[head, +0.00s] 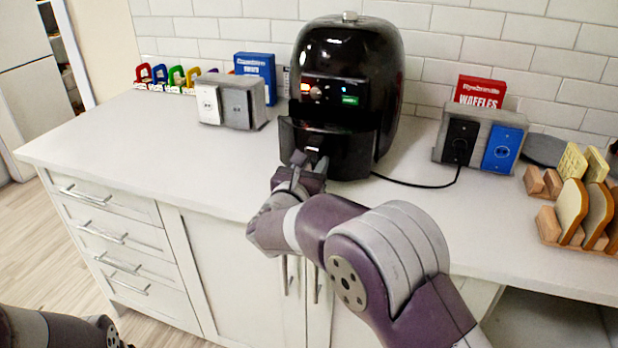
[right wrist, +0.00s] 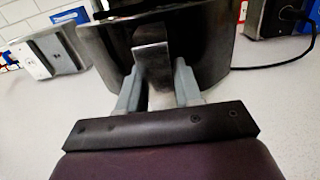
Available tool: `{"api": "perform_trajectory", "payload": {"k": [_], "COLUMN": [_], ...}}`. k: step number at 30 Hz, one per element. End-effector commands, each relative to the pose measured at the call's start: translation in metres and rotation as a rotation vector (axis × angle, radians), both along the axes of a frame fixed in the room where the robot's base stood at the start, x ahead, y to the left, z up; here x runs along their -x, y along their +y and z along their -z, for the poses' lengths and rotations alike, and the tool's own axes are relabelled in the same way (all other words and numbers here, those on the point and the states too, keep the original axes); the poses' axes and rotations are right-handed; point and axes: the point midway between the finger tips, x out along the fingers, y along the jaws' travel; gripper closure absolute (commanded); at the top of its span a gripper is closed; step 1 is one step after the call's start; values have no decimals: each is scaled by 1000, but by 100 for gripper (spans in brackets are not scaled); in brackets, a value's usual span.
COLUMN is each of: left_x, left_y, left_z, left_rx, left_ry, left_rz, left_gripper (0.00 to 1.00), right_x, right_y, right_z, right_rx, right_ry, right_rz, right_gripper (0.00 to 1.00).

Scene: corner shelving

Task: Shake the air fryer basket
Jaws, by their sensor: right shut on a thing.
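The black air fryer (head: 346,75) stands on the counter against the tiled wall, with a red-orange light and a green display lit on its front. Its basket (head: 352,148) is at the lower front; the front panel appears to stand slightly out from the body on the left. My right gripper (head: 309,165) is at the basket's handle (right wrist: 152,62), with its two fingers (right wrist: 157,88) on either side of it, shut on it. The basket front (right wrist: 205,45) fills the top of the right wrist view. The basket's inside is hidden. My left gripper is out of view.
A grey outlet box (head: 231,100) and blue box (head: 257,72) stand left of the fryer. Right are another outlet box (head: 478,138) with the cord (head: 415,185), a red waffle box (head: 480,90) and bread slices in wooden racks (head: 572,209).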

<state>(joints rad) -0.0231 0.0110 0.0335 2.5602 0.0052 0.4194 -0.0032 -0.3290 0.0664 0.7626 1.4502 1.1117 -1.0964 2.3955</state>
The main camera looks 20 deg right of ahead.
Motion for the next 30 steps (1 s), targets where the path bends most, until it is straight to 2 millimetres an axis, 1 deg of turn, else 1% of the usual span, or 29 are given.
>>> {"api": "perform_trajectory", "payload": {"k": [5,6,7,14,17,20,27,30], "left_x": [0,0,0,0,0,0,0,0], "left_y": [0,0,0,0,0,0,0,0], "left_z": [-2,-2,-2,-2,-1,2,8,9], "left_rx": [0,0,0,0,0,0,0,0], "left_ry": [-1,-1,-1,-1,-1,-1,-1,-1], "left_rz": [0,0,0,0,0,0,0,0], "left_gripper": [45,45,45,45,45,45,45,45], "right_x": [0,0,0,0,4,18,72,90], "right_y": [0,1,1,0,3,14,51,62], "right_z": [1,1,1,0,1,1,1,1], "right_rx": [0,0,0,1,1,1,1,0], "right_ry": [5,5,5,4,3,4,3,2], "right_rz": [-1,-1,-1,-1,-1,-5,-7,-5], "right_gripper": [100,52,45,45,45,45,45,45]}}
